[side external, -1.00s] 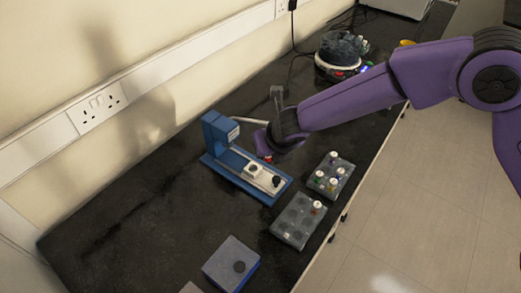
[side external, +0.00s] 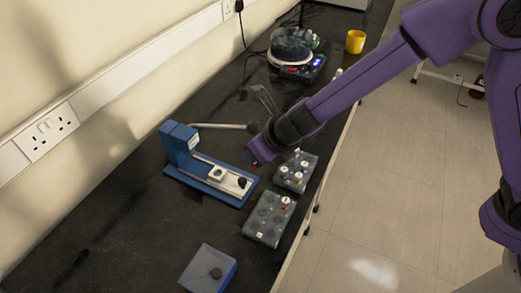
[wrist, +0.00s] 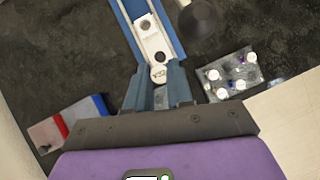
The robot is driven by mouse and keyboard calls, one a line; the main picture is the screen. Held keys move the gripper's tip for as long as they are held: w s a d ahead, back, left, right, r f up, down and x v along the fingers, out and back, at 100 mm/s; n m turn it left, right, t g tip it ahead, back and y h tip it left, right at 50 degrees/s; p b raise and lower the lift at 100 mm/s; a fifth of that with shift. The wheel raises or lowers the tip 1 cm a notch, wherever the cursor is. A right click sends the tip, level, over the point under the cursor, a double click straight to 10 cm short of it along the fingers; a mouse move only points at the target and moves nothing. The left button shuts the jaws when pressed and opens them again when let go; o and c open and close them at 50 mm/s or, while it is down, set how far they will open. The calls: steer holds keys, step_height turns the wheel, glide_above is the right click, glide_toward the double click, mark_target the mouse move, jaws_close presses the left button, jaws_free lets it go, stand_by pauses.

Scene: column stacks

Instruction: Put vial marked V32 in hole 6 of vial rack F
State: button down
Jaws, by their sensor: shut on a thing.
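My gripper (wrist: 158,92) is shut on a vial. In the wrist view the vial's white cap (wrist: 158,73) shows between the blue fingers; its mark is small and looks like V32, but I cannot read it surely. In the side view my gripper (side external: 254,158) is above the bench, by the blue press and the fuller rack, and the held vial is mostly hidden. The fuller grey rack (side external: 306,183) holds several capped vials. A second grey rack (side external: 262,222) in front of it holds one vial (side external: 285,202) at a corner and has several open holes. I cannot read the rack letters.
The blue press (side external: 180,145) with its long lever and white slide (side external: 228,180) stands left of the racks. A blue-grey box (side external: 204,270) with a black knob is in front. A round device (side external: 291,55) and a yellow cup (side external: 355,41) stand behind. The bench edge runs right of the racks.

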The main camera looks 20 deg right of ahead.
mark_target(254, 168)
steer(key=f+n+g+y, duration=0.1)
steer(key=n, duration=0.1)
steer(key=f+n+g+y, duration=0.1)
steer(key=n, duration=0.2)
steer(key=f+n+g+y, duration=0.1)
steer(key=n, duration=0.2)
steer(key=shift+w+a+f, duration=0.15)
steer(key=shift+a+f, duration=0.15)
steer(key=shift+f, duration=0.05)
steer(key=shift+s+d+f+n+g, duration=0.35)
steer(key=shift+d+f+n+g, duration=0.35)
steer(key=shift+f+n, duration=0.45)
steer(key=shift+s+d+f+n+g, duration=0.35)
steer(key=shift+d+f+n+g, duration=0.35)
steer(key=shift+f+n, duration=0.45)
steer(key=shift+s+d+f+n+g, duration=0.35)
steer(key=shift+d+f+n+g, duration=0.35)
steer(key=shift+f+n, duration=0.45)
steer(key=shift+f, duration=1.2)
steer(key=c, duration=0.6)
jaws_free()
steer(key=shift+d, duration=0.1)
step_height(254, 168, up, 6)
